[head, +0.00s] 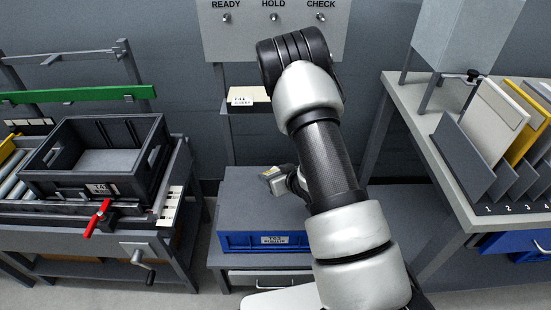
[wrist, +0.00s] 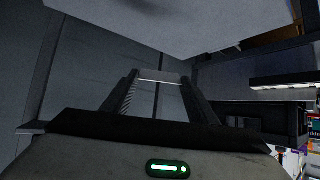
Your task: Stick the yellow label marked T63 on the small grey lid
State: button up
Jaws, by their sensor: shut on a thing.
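My gripper (head: 274,177) is at the end of the arm, above the grey top of a blue box. A small pale yellowish piece, seemingly the yellow label (head: 270,172), shows at its tip; no marking can be read on it. In the wrist view the two fingers of my gripper (wrist: 158,92) reach forward, with a thin bright edge (wrist: 160,81) between their tips. The flat grey lid (head: 245,187) covers the blue box (head: 232,241), which has a white printed tag on its front. My arm hides the right part of the lid.
A dark crate (head: 100,190) stands on a roller bench at left, with a red lever (head: 98,219). A shelf with a pale card (head: 247,96) is behind the box. A table (head: 431,170) with slotted folders (head: 492,118) stands at right. A signed panel hangs above.

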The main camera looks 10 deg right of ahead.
jog(key=shift+n+g+y, duration=0.4)
jog(key=shift+n+g, duration=0.3)
jog(key=f+b, duration=0.2)
jog(key=f, duration=0.1)
jog(key=d+f+b, duration=0.1)
jog(key=f+b, duration=0.2)
jog(key=f, duration=0.1)
jog(key=d+f+b, duration=0.1)
jog(key=f+b, duration=0.1)
jog(key=f, duration=0.1)
jog(key=shift+w+f, duration=0.1)
jog(key=shift+f, duration=0.2)
jog(key=o, duration=1.1)
jog(key=shift+p+v, duration=1.55)
jog(key=shift+v, duration=1.55)
jog(key=shift+p+v, duration=0.35)
jog(key=shift+v, duration=0.55)
jog(key=shift+a, duration=0.1)
